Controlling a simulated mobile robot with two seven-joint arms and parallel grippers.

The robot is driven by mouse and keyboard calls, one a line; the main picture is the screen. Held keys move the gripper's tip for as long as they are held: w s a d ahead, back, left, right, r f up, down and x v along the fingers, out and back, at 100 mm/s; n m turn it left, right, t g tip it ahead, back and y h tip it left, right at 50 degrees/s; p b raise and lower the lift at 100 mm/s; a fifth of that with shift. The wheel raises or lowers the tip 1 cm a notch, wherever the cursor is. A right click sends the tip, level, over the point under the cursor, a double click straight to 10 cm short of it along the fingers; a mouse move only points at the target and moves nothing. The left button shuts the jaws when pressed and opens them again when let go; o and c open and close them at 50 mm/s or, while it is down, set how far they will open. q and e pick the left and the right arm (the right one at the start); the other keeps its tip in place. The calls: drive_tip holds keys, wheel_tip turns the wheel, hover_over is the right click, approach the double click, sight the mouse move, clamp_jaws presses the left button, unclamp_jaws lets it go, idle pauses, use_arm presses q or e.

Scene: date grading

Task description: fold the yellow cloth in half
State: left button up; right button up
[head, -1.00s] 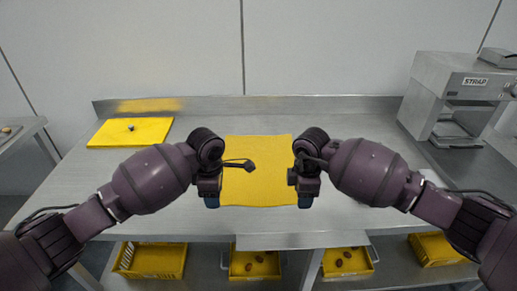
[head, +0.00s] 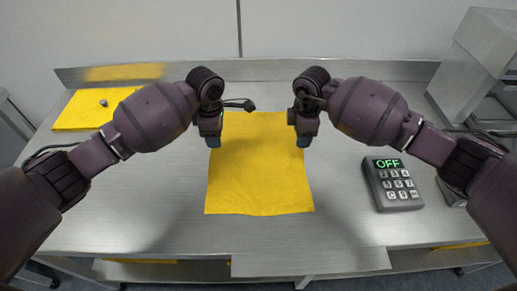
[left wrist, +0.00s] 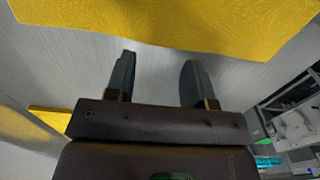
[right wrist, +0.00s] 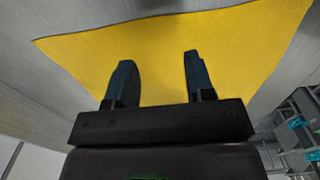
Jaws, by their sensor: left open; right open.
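The yellow cloth (head: 258,180) lies flat and spread out on the metal table in the head view. It also shows in the left wrist view (left wrist: 190,20) and in the right wrist view (right wrist: 170,60). My left gripper (head: 214,143) is above the cloth's left far side, open and empty; its fingers (left wrist: 155,80) point toward the cloth's edge with bare table between them. My right gripper (head: 303,142) is at the cloth's right far side, open and empty; its fingers (right wrist: 158,80) show against the cloth.
A yellow board (head: 75,112) with a small grey object (head: 103,103) lies at the back left. A grey keypad device reading OFF (head: 393,184) stands right of the cloth. A metal machine (head: 480,65) is at the back right. The table (head: 130,210) left of the cloth is clear.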

sight(219, 154)
use_arm(q)
drive_tip(key=shift+f, duration=3.2)
use_arm(e)
drive_tip(key=shift+f, duration=3.2)
use_arm(q)
drive_tip(key=shift+f, duration=0.2)
use_arm(e)
drive_tip(key=shift+f, duration=0.2)
use_arm(q)
clamp_jaws()
use_arm(e)
clamp_jaws()
use_arm(q)
drive_tip(key=shift+r, duration=0.15)
use_arm(e)
drive_tip(key=shift+r, duration=0.15)
